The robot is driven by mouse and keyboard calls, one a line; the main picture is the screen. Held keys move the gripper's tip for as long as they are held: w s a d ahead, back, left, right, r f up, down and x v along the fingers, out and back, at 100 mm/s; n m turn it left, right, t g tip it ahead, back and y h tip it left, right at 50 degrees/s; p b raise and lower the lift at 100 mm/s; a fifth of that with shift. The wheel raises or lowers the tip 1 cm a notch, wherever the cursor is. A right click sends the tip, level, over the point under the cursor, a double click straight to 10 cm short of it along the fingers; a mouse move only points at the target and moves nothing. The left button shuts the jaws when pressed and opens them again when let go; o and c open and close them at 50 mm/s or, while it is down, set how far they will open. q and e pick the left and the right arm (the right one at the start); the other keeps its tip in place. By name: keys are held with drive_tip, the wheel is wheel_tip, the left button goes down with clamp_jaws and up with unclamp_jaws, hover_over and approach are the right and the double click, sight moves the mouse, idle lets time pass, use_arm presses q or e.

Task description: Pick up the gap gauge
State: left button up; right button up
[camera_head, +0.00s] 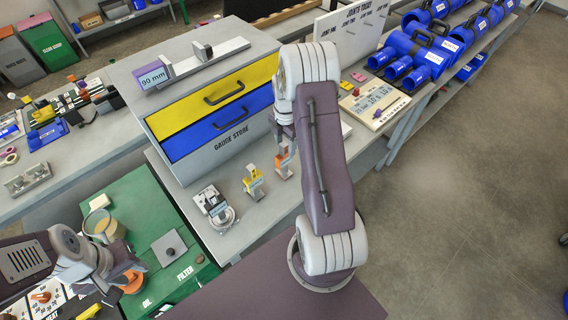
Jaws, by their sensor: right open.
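Small gauges stand on the grey bench in front of the gauge store cabinet (222,115). One is yellow (254,182) and one is orange (284,166); their labels are too small to read, so I cannot tell which is the gap gauge. My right gripper (287,150) is open, pointing down just above the orange one and partly hidden by my own arm. I cannot tell whether it touches it. My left gripper (128,270) is at the lower left, over the green board (150,205), far from the gauges; its jaws are unclear.
A silver dial-like instrument (215,207) stands left of the yellow gauge. The cabinet has yellow and blue drawers, with a 90 mm block (153,76) on top. A cream board (375,104) and blue pipe fittings (418,58) lie to the right.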

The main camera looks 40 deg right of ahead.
sight(284, 153)
drive_tip(key=f, duration=0.1)
drive_tip(key=f+p, duration=0.1)
drive_tip(key=f, duration=0.1)
drive_tip(key=f+p, duration=0.1)
drive_tip(key=shift+a+f, duration=0.25)
drive_tip(key=shift+f, duration=0.05)
drive_tip(key=shift+w+f, duration=0.15)
drive_tip(key=shift+f, duration=0.1)
clamp_jaws()
drive_tip(key=shift+r, duration=0.1)
idle(0.8)
